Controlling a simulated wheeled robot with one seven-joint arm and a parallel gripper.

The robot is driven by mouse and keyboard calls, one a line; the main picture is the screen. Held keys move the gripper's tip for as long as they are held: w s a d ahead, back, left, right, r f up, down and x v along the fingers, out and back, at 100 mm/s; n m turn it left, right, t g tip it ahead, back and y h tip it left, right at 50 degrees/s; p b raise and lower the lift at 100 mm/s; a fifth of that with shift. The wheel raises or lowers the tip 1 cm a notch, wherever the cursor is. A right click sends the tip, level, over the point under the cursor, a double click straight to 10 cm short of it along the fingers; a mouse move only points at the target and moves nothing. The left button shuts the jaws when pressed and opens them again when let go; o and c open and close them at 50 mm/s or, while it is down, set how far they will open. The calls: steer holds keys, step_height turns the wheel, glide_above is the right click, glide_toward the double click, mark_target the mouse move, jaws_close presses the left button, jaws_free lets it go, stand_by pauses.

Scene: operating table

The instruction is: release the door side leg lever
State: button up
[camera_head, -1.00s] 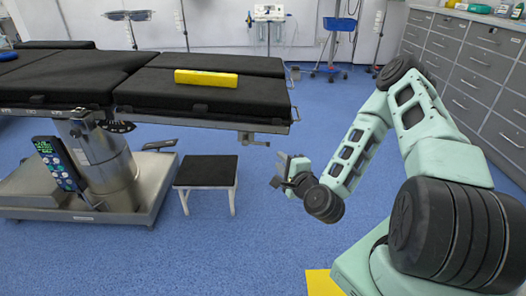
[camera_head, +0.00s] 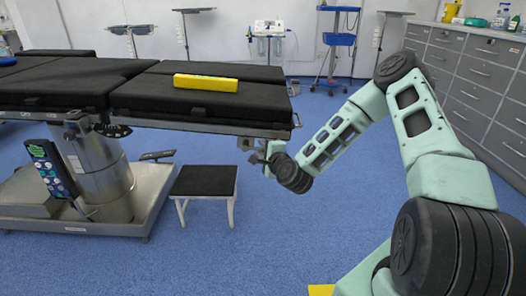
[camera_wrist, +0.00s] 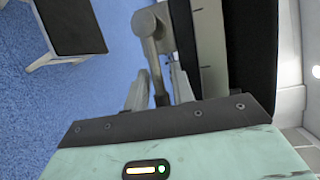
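The operating table (camera_head: 205,122) has black pads and a metal side rail. The grey leg lever (camera_wrist: 152,40) hangs under the leg end of the table, beside the rail; in the head view its fitting (camera_head: 246,143) is partly hidden by my gripper. My gripper (camera_head: 258,156) is at the table's right end, just below the rail. In the wrist view my gripper's two fingers (camera_wrist: 157,90) are apart, with the lever's lower part between them. A gap seems to show beside the lever; I cannot tell whether a finger touches it.
A black-topped step stool (camera_head: 204,181) stands under the table, left of my gripper. A yellow block (camera_head: 205,82) lies on the pad. The table base (camera_head: 95,200) is at left. Grey drawers (camera_head: 475,75) line the right wall. Blue floor around my gripper is free.

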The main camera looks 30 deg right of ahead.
jaws_close()
steer(key=shift+a+f, duration=0.1)
steer(key=shift+f, duration=0.05)
steer(key=w+a+f+m+t+h+b, duration=0.2)
steer(key=a+f+m+t+h+b, duration=0.1)
steer(key=m+b, duration=0.7)
steer(key=shift+w+a+f+m+t+h, duration=0.35)
steer(key=shift+f+m+t, duration=0.55)
steer(key=shift+m, duration=1.4)
jaws_free()
steer(key=shift+a, duration=0.1)
steer(key=shift+s, duration=0.1)
